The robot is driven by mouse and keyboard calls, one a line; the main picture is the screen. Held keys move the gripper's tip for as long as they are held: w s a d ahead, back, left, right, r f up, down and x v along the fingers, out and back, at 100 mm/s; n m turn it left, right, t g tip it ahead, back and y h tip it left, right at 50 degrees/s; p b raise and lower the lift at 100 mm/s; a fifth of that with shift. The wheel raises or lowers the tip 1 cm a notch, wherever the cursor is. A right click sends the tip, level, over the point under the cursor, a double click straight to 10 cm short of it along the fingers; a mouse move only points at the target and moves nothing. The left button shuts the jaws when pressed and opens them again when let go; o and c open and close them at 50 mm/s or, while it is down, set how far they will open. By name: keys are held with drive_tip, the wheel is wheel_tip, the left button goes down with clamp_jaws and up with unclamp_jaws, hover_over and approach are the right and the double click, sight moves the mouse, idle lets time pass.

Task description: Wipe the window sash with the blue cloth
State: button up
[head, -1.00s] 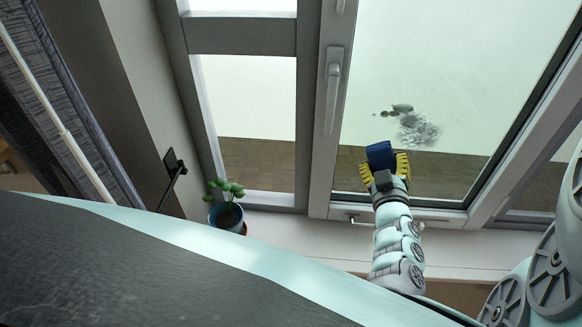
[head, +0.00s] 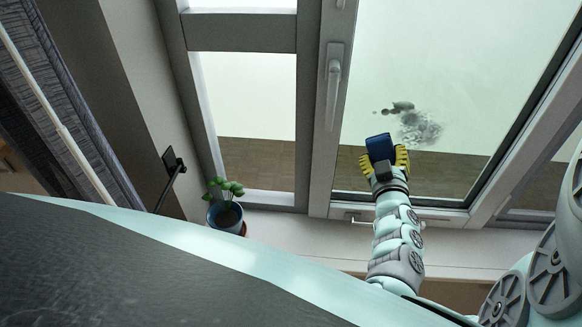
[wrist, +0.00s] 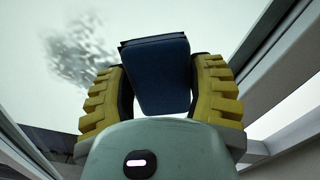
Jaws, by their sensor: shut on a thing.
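My gripper (head: 384,161) is in front of the lower part of the window sash (head: 333,130), its yellow fingers shut on the folded blue cloth (head: 379,147). In the wrist view the cloth (wrist: 156,75) sits between the yellow fingers and sticks out past their tips. A grey smudge (head: 420,128) with a few darker spots marks the pane just above and right of the cloth. In the wrist view the smudge (wrist: 80,52) is up and left of the cloth. I cannot tell whether the cloth touches the glass.
The window handle (head: 333,85) is on the frame left of the pane. A potted plant (head: 226,205) stands on the sill (head: 290,232) at lower left. A dark bracket (head: 172,170) is on the wall. A curtain (head: 45,85) hangs at far left.

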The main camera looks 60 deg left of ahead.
drive_tip(key=shift+x, duration=0.9)
